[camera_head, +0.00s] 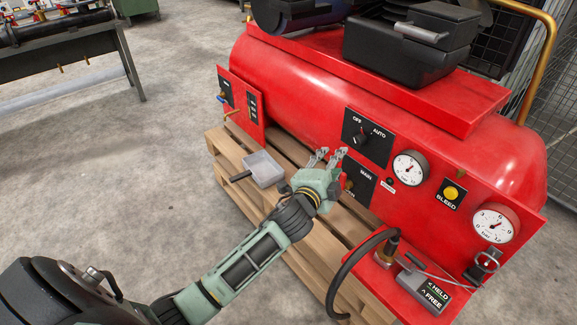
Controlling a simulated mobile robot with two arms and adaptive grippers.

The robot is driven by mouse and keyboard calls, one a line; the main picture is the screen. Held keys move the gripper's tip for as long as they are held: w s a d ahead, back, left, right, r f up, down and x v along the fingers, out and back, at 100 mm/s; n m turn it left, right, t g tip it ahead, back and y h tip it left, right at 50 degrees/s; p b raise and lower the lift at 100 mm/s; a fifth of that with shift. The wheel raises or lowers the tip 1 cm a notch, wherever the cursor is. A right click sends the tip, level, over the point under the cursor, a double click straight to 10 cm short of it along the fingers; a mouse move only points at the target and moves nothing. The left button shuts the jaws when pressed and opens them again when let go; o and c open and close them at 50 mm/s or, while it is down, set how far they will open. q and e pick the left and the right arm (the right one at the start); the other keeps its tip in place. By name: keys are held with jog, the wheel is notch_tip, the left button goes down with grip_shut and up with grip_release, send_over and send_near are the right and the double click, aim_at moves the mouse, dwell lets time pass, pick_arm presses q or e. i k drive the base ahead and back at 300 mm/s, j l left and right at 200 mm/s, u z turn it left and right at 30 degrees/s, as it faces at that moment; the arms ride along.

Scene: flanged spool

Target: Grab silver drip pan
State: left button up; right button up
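The silver drip pan (264,168) is a small shallow square tray with a dark handle sticking out to its left. It rests on the wooden pallet (232,152) in front of the red compressor tank. My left gripper (328,156) is to the right of the pan, apart from it, with its fingers pointing toward the tank's front panel. Its two fingers are spread, with nothing seen between them. My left arm comes in from the lower left, and its wrist is close to the pan's right side. My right gripper is not in view.
A black hose (345,275) curves down at the right. A dark bench (65,40) stands upper left. Floor left of the pallet is clear.

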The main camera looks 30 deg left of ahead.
aim_at(265, 171)
jog(key=u, duration=1.2)
